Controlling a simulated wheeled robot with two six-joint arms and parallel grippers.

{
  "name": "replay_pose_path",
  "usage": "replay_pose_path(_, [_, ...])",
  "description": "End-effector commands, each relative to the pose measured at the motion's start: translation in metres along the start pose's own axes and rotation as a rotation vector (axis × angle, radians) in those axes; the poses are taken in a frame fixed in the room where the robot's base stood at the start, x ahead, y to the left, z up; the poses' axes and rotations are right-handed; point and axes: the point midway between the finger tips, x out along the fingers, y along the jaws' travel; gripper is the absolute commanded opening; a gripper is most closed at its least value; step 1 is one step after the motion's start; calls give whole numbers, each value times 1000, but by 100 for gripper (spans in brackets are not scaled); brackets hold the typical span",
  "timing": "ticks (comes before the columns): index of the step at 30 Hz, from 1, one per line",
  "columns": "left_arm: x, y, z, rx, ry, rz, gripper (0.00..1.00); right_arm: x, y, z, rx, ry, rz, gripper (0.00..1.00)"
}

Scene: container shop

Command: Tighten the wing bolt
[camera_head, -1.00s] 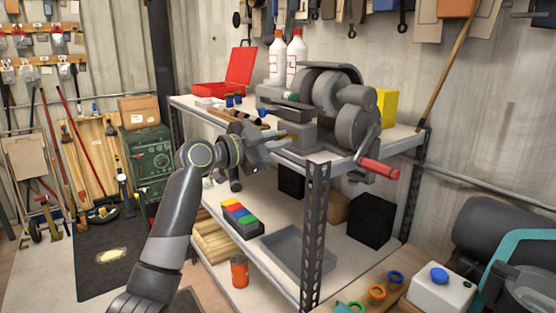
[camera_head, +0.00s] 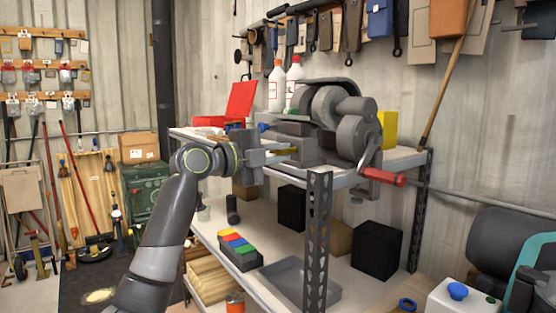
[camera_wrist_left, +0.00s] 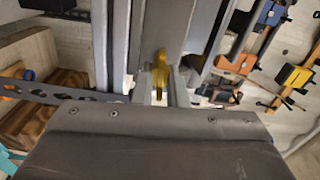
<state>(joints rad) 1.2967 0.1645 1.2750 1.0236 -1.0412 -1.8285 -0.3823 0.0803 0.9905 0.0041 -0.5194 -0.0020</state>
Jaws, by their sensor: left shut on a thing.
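The wing bolt (camera_wrist_left: 159,72) is a yellow upright piece in the left wrist view, between the fingers of my left gripper (camera_wrist_left: 160,88). The fingers are shut on it. In the head view my left gripper (camera_head: 280,153) reaches from the left to the near left side of the grey machine (camera_head: 335,120) on the shelf's top board. The gripper and the machine's body hide the bolt there. The machine has a crank with a red handle (camera_head: 384,177). My right gripper is not in view.
The machine stands on a metal shelf unit with a perforated post (camera_head: 317,240). An open red box (camera_head: 241,101) and two white bottles (camera_head: 293,82) stand behind the gripper. A yellow box (camera_head: 388,128) is at the machine's right. The lower board holds black boxes and a grey tray.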

Motion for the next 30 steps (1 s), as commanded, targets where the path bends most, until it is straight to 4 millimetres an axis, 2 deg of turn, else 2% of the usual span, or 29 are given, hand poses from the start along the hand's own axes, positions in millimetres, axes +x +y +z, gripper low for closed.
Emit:
replay_pose_path(9, [0, 3, 0, 97, 1, 4, 0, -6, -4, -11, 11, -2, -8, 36])
replay_pose_path(23, [0, 3, 0, 109, 2, 5, 0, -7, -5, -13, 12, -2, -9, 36])
replay_pose_path(24, [0, 3, 0, 109, 2, 5, 14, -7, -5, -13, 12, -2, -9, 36])
replay_pose_path(27, [0, 3, 0, 109, 1, 4, 27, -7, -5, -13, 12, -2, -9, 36])
replay_pose_path(30, [0, 2, 0, 110, 1, 3, 27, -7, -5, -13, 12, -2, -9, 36])
